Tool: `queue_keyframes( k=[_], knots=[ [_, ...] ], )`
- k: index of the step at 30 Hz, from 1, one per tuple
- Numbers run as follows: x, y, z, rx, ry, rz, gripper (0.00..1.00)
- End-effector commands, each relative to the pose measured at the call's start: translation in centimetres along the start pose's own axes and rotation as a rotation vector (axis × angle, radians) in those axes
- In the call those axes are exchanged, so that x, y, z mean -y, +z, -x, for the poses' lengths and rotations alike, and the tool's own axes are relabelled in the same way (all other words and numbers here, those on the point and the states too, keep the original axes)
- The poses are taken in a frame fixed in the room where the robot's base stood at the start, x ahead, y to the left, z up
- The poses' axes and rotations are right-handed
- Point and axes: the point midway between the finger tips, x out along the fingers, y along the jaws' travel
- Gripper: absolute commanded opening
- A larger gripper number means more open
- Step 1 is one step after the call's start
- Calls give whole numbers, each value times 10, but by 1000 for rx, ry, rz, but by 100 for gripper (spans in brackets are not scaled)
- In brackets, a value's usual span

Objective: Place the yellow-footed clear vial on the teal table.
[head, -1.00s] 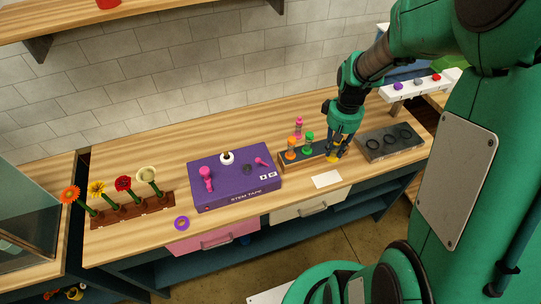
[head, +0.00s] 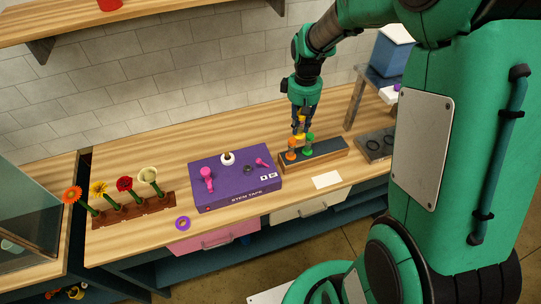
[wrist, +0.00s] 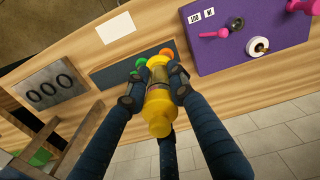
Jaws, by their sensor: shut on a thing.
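My gripper (head: 300,122) is shut on the yellow-footed clear vial (head: 301,136), above the back of the dark block on the workbench. In the wrist view, the vial's large yellow part (wrist: 158,112) shows between the fingers of my gripper (wrist: 158,82). Its clear middle is partly covered by the fingers, and I cannot tell whether it touches anything below. An orange-topped vial (head: 291,152) and a green-topped vial (head: 308,146) stand close by in the block. I cannot pick out a teal table for certain in these views.
The dark block (head: 328,155) has free length to the right. A grey tray with rings (head: 378,145) and a grey stand (head: 356,103) are at right. A white card (head: 327,180) lies in front.

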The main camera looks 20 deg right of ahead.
Motion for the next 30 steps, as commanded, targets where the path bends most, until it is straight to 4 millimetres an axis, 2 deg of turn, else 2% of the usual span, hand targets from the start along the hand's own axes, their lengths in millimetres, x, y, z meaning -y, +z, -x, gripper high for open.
queue_keyframes(
  k=[1,6,11,17,23,30],
  knots=[
    [8,-17,2,-1,1,41,0],
    [37,-64,5,0,0,175,0],
    [69,-107,6,-1,0,302,0],
    [117,-158,6,0,0,459,0],
    [173,-204,5,-1,0,616,0],
    [249,-250,1,0,0,804,0]
  ],
)
